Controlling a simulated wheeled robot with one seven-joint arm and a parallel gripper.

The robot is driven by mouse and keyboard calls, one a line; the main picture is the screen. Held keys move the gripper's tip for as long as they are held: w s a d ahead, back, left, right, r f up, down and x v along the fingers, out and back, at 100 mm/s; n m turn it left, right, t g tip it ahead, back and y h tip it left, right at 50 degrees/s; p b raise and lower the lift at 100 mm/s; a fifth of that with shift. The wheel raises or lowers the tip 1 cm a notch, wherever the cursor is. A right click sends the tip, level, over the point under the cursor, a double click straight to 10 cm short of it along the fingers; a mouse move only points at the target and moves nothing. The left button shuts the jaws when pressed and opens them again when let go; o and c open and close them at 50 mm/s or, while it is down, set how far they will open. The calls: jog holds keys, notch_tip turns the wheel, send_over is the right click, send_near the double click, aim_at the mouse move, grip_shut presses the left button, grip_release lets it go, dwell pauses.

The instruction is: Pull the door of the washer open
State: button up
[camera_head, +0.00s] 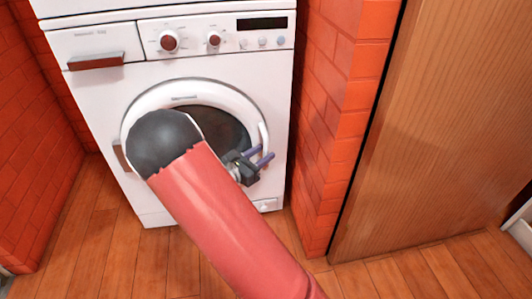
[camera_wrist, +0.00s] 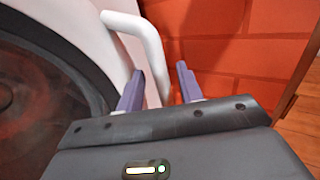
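The white washer (camera_head: 85,100) stands in a brick alcove, with its round door (camera_head: 187,93) shut or nearly so. The door has dark glass, and a white bar handle (camera_head: 264,139) on its right side. My gripper (camera_head: 264,157) is at the lower end of the handle, its two purple fingers apart. In the wrist view, the handle (camera_wrist: 150,45) runs down into the space between the open fingers of my gripper (camera_wrist: 158,85). I cannot tell whether the fingers touch it. My red arm hides the lower left of the door.
Red brick walls (camera_head: 335,120) stand close on the right and left of the washer. A wooden panel (camera_head: 440,110) stands farther right. A detergent drawer with a brown handle (camera_head: 96,61) and knobs are above the door. The wooden floor (camera_head: 110,250) in front looks clear.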

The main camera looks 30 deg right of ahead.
jog(key=shift+x, duration=1)
jog(key=shift+c, duration=0.5)
grip_shut()
